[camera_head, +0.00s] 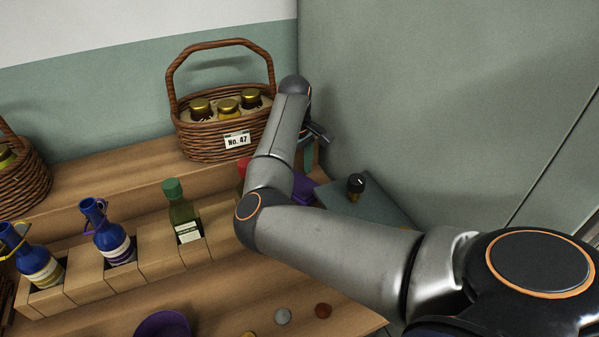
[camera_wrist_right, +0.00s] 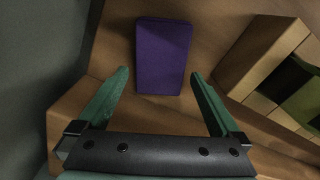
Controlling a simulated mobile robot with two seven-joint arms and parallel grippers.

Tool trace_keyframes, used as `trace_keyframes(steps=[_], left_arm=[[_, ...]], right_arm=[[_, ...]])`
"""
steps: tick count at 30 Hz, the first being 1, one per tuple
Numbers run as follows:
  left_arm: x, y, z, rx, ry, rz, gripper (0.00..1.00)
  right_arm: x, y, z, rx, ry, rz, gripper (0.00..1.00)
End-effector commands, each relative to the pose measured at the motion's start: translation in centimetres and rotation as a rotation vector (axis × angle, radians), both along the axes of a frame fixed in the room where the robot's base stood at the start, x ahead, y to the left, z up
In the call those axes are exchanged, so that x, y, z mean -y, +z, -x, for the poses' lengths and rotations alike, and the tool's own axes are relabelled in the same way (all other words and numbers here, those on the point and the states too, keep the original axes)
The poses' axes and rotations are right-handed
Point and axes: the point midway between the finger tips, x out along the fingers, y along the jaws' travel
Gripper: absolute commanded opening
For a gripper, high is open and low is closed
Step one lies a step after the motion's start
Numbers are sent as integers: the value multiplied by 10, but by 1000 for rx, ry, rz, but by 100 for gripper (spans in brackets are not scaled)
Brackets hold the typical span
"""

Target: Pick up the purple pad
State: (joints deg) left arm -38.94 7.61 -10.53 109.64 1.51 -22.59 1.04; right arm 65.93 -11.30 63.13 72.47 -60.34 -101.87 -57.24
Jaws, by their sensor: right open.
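The purple pad (camera_wrist_right: 163,58) lies flat on the wooden shelf in the right wrist view, just beyond my right fingertips and centred between them. In the head view only part of the purple pad (camera_head: 303,189) shows beside my right forearm; the arm hides the rest. My right gripper (camera_wrist_right: 159,82) is open with its green fingers spread, nothing between them. In the head view the right gripper (camera_head: 309,155) points down over the shelf's right end, partly hidden by its own wrist. My left gripper is not in view.
A wicker basket (camera_head: 219,141) with gold-lidded jars stands behind my right wrist. A green bottle (camera_head: 183,213) and blue bottles (camera_head: 113,237) stand in wooden slots at left. A dark stamp-like knob (camera_head: 356,186) stands on a grey-green surface (camera_head: 382,214) at right, near the wall.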

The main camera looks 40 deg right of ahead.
Motion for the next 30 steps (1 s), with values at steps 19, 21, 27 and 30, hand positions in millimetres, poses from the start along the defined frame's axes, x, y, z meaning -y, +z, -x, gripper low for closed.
trace_keyframes(steps=[19, 21, 27, 30], left_arm=[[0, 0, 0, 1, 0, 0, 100], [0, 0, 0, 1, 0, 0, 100], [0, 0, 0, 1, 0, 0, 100], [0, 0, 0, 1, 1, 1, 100]], right_arm=[[0, -16, 0, 1, 0, 0, 71], [0, -16, 0, 1, 0, 0, 63], [0, -15, 0, 1, 0, 1, 40], [0, -15, 0, 1, 0, 1, 29]])
